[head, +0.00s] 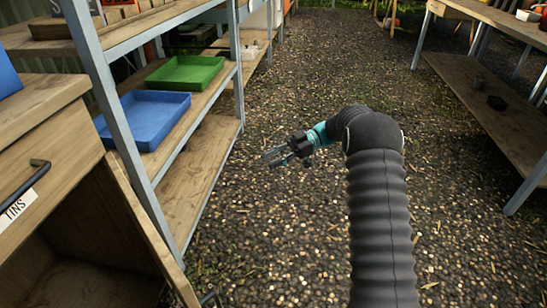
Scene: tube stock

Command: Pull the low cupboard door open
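The low cupboard (60,215) stands at the lower left, a wooden unit with a drawer labelled TINS above an open compartment. Its low door (150,250) stands swung out from the front, seen nearly edge-on, and the dark inside of the cupboard shows. A dark handle (209,299) sits at the door's outer edge, cut by the bottom of the picture. My gripper (270,158) is in the air over the gravel, up and right of the door, pointing left. It touches nothing that I can see. Its fingers are too small to tell whether they are parted.
A metal-legged shelf rack with a blue tray (146,117) and a green tray (186,73) stands just behind the door. The drawer handle (24,188) juts out above the compartment. Gravel floor (290,235) is clear in the middle. Another bench (490,110) stands at the right.

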